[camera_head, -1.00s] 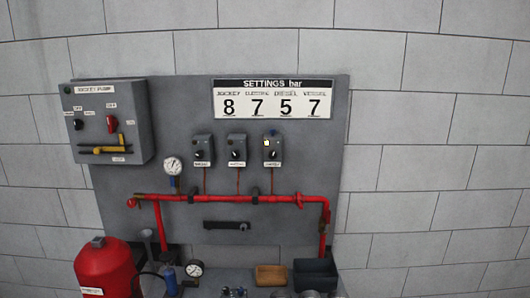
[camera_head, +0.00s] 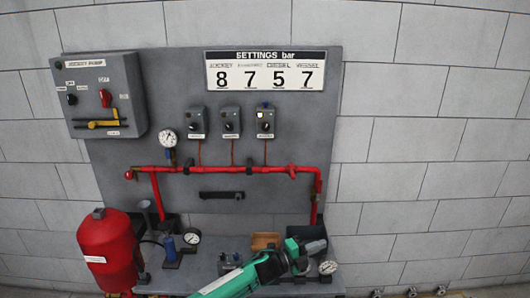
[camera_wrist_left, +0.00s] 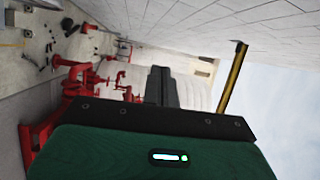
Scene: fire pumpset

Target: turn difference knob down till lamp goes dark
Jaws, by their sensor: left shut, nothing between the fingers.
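Three grey switch boxes hang in a row on the panel: the left box (camera_head: 197,122), the middle box (camera_head: 231,122) and the right box (camera_head: 265,122). Each has a dark round knob on its front and a small label that I cannot read. The right box has a small pale spot, perhaps a lamp; I cannot tell if it is lit. I cannot tell which knob is the difference knob. My left gripper (camera_head: 318,246) is low, below the red pipe and apart from the boxes. Its fingers are shut and empty in the left wrist view (camera_wrist_left: 161,86). My right gripper is not in view.
A settings board (camera_head: 265,71) reads 8 7 5 7. A red pipe (camera_head: 230,169) runs below the boxes. A control box (camera_head: 98,95) with a yellow lever is upper left. A red tank (camera_head: 106,245), gauges and a wooden tray (camera_head: 264,241) stand below. The space before the boxes is clear.

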